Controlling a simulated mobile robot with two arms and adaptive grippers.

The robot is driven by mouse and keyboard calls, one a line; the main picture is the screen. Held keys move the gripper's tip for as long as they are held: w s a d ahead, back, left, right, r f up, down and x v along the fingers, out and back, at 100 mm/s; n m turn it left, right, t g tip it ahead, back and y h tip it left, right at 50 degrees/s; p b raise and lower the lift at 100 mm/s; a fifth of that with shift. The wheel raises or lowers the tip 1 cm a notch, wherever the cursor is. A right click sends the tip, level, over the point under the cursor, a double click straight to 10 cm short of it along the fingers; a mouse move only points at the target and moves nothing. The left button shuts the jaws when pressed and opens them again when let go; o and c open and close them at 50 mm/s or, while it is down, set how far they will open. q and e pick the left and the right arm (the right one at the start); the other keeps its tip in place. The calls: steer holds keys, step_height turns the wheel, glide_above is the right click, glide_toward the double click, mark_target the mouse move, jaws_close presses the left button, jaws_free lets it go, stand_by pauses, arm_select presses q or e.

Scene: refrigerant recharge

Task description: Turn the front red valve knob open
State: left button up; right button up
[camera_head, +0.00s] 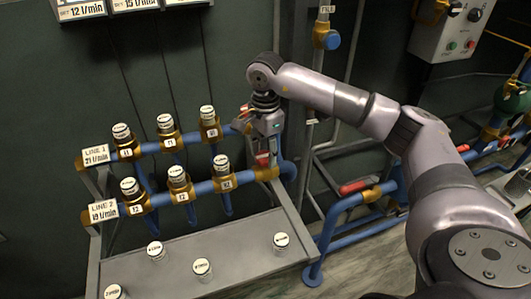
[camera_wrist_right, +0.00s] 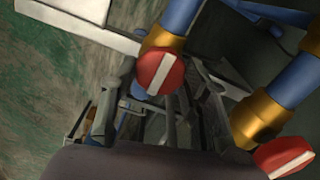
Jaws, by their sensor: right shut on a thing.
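A red valve knob with a white bar (camera_wrist_right: 160,72) sits on a brass fitting between the fingers of my right gripper in the wrist view. In the head view, a bit of red knob (camera_head: 262,159) shows just under the right gripper (camera_head: 266,142), at the right end of the front LINE 2 pipe. The right gripper is shut on this front red valve knob; the exact contact is partly hidden. A second red knob with a white bar (camera_wrist_right: 286,157) is at the lower right of the wrist view, apart from the fingers. My left gripper is not in view.
A grey bench (camera_head: 225,248) with several small canisters is in front. A red-handled valve (camera_head: 356,186) sits on blue pipes at right. A control box (camera_head: 449,30) hangs at upper right.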

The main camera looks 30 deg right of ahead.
mark_target(266, 155)
steer(key=shift+r, duration=0.1)
stand_by(0.3)
steer(key=o, duration=1.1)
steer(key=shift+o, duration=0.2)
step_height(266, 155, up, 12)
